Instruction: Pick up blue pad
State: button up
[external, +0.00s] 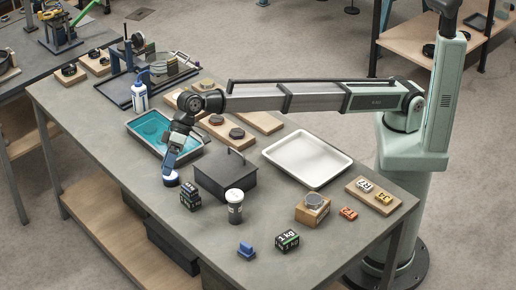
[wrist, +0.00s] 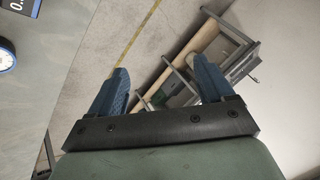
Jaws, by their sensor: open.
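A small blue block (external: 246,250) with a raised top sits near the front edge of the grey bench. A round blue and white piece (external: 171,180) sits on the bench near the left edge, just below my fingertips in the external view. It seems to show as a blue-rimmed disc (wrist: 5,56) at the left edge of the wrist view. I cannot tell which of the two is the blue pad. My gripper (external: 172,162) points down near the round piece; contact cannot be judged. In the wrist view my gripper (wrist: 161,82) has its blue fingers apart, with nothing between them.
A dark lidded box (external: 222,177), black weights (external: 190,199) and a cup (external: 234,206) stand right of my gripper. A teal-lined tray (external: 150,133) lies behind it. A white tray (external: 307,157) lies further right. The bench's front left strip is clear.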

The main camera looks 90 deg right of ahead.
jog(key=s+a+f+n+g+h, duration=0.3)
jog(key=s+a+f+n, duration=0.2)
jog(key=s+a, duration=0.5)
jog(key=n+g+h, duration=0.1)
jog(key=n+h, duration=0.3)
send_over(245, 245)
notch_tip(245, 245, down, 3)
notch_tip(245, 245, down, 13)
jog(key=shift+f, duration=0.2)
jog(key=c, duration=1.1)
jog(key=shift+c, duration=0.2)
